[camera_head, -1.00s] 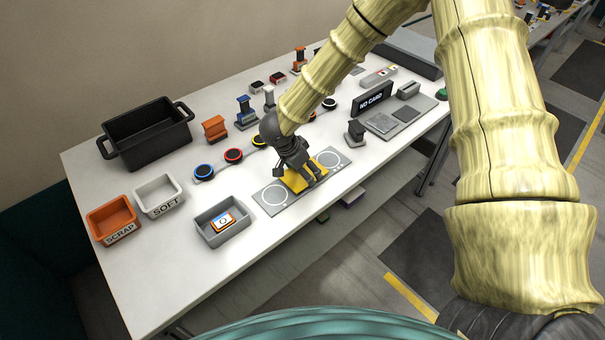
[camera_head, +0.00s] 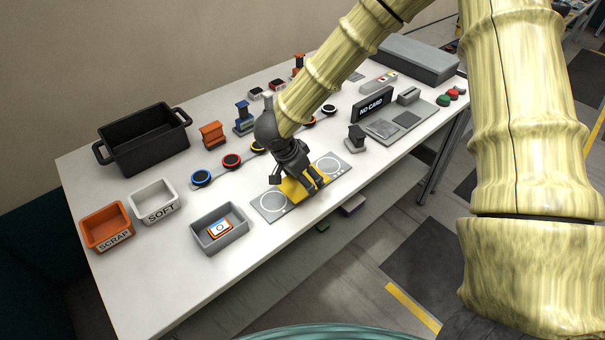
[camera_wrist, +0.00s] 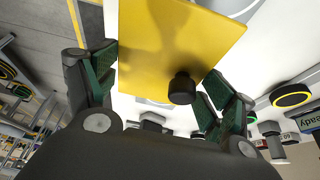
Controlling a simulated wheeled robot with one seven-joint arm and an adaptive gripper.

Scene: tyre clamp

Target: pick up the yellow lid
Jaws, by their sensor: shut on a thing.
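The yellow lid (camera_head: 288,189) is a flat yellow plate at the middle of the grey panel with white rings (camera_head: 270,203), near the table's front edge. My gripper (camera_head: 312,181) is over it, pointing down, and hides part of it. In the wrist view the lid (camera_wrist: 165,40) fills the upper middle, with a black round knob (camera_wrist: 182,88) on its face. The fingers show on both sides of the lid, and my gripper is shut on it. I cannot tell exactly how far the lid is above the panel.
A grey tray (camera_head: 205,243) with an orange-and-white device stands left of the panel. An orange SCRAP bin (camera_head: 95,215), white SOFT bin (camera_head: 140,190) and black crate (camera_head: 115,165) are farther left. A NO CARD sign (camera_head: 374,104) and small dark stand (camera_head: 356,142) are behind right.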

